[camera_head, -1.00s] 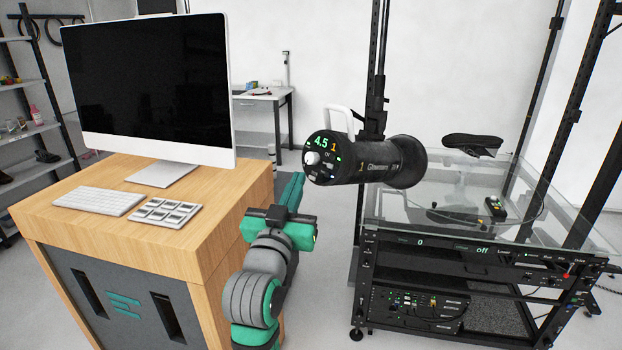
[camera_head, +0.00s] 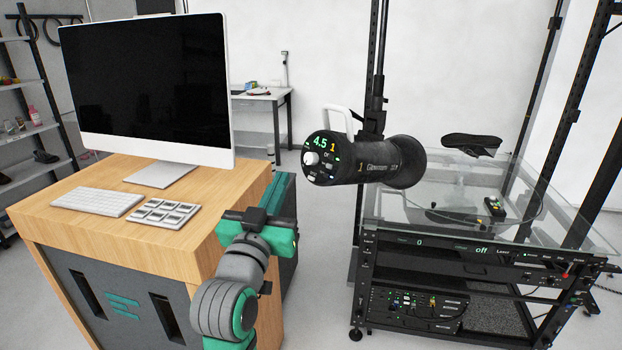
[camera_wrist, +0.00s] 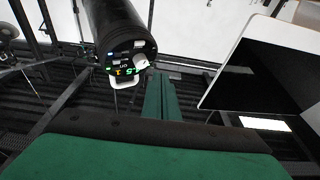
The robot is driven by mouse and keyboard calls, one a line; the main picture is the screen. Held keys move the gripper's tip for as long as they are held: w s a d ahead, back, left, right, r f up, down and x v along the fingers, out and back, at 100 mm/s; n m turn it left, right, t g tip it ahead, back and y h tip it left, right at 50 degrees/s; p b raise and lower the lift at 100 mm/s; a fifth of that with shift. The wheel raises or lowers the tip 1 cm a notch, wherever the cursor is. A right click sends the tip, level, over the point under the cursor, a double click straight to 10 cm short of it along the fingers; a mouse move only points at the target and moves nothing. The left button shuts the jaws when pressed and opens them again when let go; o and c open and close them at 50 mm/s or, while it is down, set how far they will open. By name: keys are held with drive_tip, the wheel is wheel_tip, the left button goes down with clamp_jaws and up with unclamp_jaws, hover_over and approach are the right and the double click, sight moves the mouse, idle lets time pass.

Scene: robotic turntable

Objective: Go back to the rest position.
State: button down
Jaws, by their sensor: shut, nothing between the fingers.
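My gripper (camera_wrist: 160,78) shows in the wrist view as two dark green fingers side by side, shut and empty. In the head view my arm rises at the bottom middle, bent beside the wooden desk's right side. Its green and black wrist is near the desk's front right corner, and I cannot clearly make out the fingertips there. The wrist view has a black cylindrical light (camera_wrist: 122,35) with lit digits to the upper left of the fingers, apart from them.
The wooden desk (camera_head: 205,235) carries a monitor (camera_head: 150,90), a keyboard (camera_head: 90,201) and a keypad (camera_head: 160,213). The same black light (camera_head: 365,160) hangs on a post to the right, before a glass-topped turntable rack (camera_head: 480,235). Floor shows between desk and rack.

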drive_tip(key=s+f+n+g+y, duration=0.15)
drive_tip(key=s+f, duration=0.25)
drive_tip(key=f, duration=0.7)
drive_tip(key=s+f+n+y, duration=0.2)
drive_tip(key=s+f, duration=0.3)
drive_tip(key=f, duration=0.6)
drive_tip(key=s+f+n+y, duration=0.2)
drive_tip(key=s+f, duration=0.2)
drive_tip(key=f, duration=0.8)
drive_tip(key=s+f+g+y, duration=0.1)
drive_tip(key=s+f, duration=0.4)
drive_tip(key=s, duration=0.3)
drive_tip(key=s+f+g, duration=0.1)
drive_tip(key=s+f, duration=0.4)
drive_tip(key=s, duration=0.4)
drive_tip(key=s+d+m, duration=0.1)
drive_tip(key=s+m, duration=0.1)
drive_tip(key=s, duration=1.4)
drive_tip(key=shift+d+f+g, duration=0.15)
drive_tip(key=shift+f+g, duration=0.15)
drive_tip(key=shift+g, duration=0.15)
drive_tip(key=shift+w, duration=0.15)
